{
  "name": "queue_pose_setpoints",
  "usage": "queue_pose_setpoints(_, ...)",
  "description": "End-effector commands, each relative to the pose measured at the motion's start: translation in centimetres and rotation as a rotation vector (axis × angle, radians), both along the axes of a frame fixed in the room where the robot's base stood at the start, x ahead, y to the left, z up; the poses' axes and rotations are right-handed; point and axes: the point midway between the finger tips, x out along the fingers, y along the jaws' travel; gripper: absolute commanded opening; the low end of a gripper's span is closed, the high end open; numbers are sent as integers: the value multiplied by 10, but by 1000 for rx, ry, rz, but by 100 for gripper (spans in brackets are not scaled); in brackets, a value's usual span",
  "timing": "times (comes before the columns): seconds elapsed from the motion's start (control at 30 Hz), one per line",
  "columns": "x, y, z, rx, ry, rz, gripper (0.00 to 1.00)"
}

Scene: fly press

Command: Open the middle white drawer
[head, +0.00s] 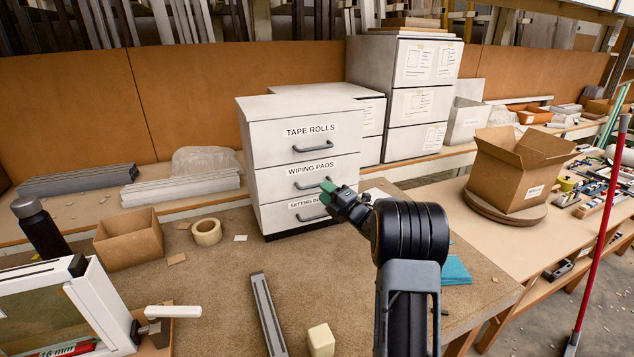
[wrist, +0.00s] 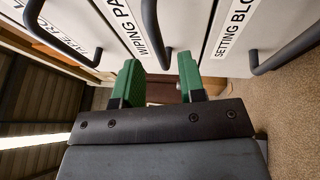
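A white three-drawer cabinet (head: 250,150) stands on the bench. Its middle drawer, labelled WIPING PADS (head: 280,180), is shut and has a dark bar handle (head: 308,185). In the wrist view the picture is turned, and the middle handle (wrist: 152,30) shows beyond my fingertips. My gripper (head: 328,187) has green fingers and is near the right end of that handle. In the wrist view my gripper (wrist: 160,75) is open and empty, with the middle handle lined up with the gap between its fingers. I cannot tell whether they touch.
The TAPE ROLLS drawer (head: 320,141) above and the lower drawer (head: 290,216) are shut, each with a similar handle. A tape roll (head: 207,232), an open cardboard box (head: 128,240) and a metal bar (head: 268,315) lie on the bench. The bench in front of the cabinet is mostly clear.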

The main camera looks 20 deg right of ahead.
Motion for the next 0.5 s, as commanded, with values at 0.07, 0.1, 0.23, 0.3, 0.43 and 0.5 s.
queue_pose_setpoints(0.07, 12, 5, 4, 0, 1, 1, 37)
queue_pose_setpoints(0.1, 17, 8, 5, 1, 0, 1, 37)
queue_pose_setpoints(0.23, 29, 12, 7, 0, 1, 0, 37)
queue_pose_setpoints(0.3, 34, 15, 7, 1, 0, 0, 37)
queue_pose_setpoints(0.43, 39, 17, 7, 1, 0, -1, 37)
queue_pose_setpoints(0.5, 40, 17, 7, 1, 0, -1, 37)
